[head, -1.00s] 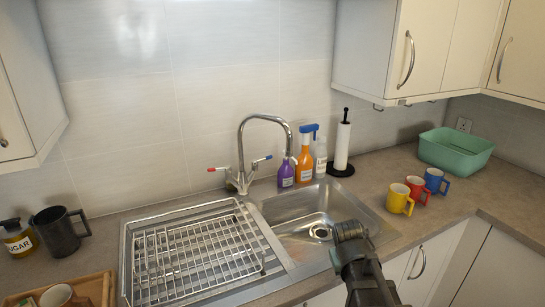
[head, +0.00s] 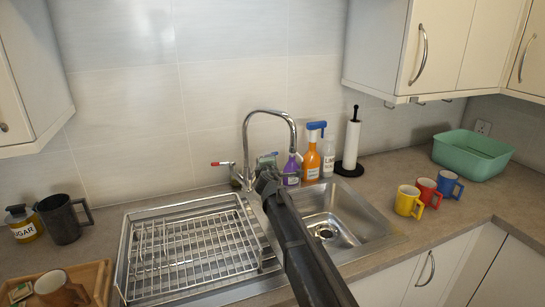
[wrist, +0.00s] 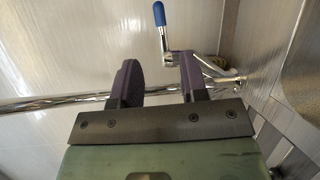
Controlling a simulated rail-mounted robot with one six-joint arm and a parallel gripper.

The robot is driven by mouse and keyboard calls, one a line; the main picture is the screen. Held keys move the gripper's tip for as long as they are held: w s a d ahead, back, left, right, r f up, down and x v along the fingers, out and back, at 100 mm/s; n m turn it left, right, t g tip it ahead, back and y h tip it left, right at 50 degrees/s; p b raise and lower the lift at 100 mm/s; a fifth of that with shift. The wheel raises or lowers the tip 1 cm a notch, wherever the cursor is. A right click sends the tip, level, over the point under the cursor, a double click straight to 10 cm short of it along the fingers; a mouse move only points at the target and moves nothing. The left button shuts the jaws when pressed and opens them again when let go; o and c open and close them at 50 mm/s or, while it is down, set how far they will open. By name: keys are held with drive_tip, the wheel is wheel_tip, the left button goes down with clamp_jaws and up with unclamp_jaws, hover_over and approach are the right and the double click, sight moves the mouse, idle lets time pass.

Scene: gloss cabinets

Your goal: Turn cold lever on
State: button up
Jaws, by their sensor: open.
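The cold lever (wrist: 159,14) has a blue tip on a chrome arm and shows at the top of the wrist view. My gripper (wrist: 158,78) is open, with two purple-grey fingers apart and nothing held. The lever's chrome arm appears beyond the gap, near the right fingertip; I cannot tell whether they touch. In the head view my gripper (head: 267,168) is at the faucet and largely hides the cold lever. The chrome faucet (head: 247,135) has a curved spout, and its red-tipped lever (head: 222,163) points left.
A purple bottle (head: 291,172) and orange spray bottle (head: 311,160) stand just right of the faucet. A wire dish rack (head: 190,250) is on the left, the sink basin (head: 345,235) on the right. Mugs (head: 408,201) stand further right.

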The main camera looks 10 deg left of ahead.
drive_tip(key=w, duration=0.3)
drive_tip(key=w+f+b, duration=0.1)
drive_tip(key=w, duration=0.6)
drive_tip(key=shift+w+a+f, duration=0.25)
drive_tip(key=shift+w+f, duration=0.05)
drive_tip(key=shift+w, duration=0.05)
drive_tip(key=shift+s, duration=0.1)
clamp_jaws()
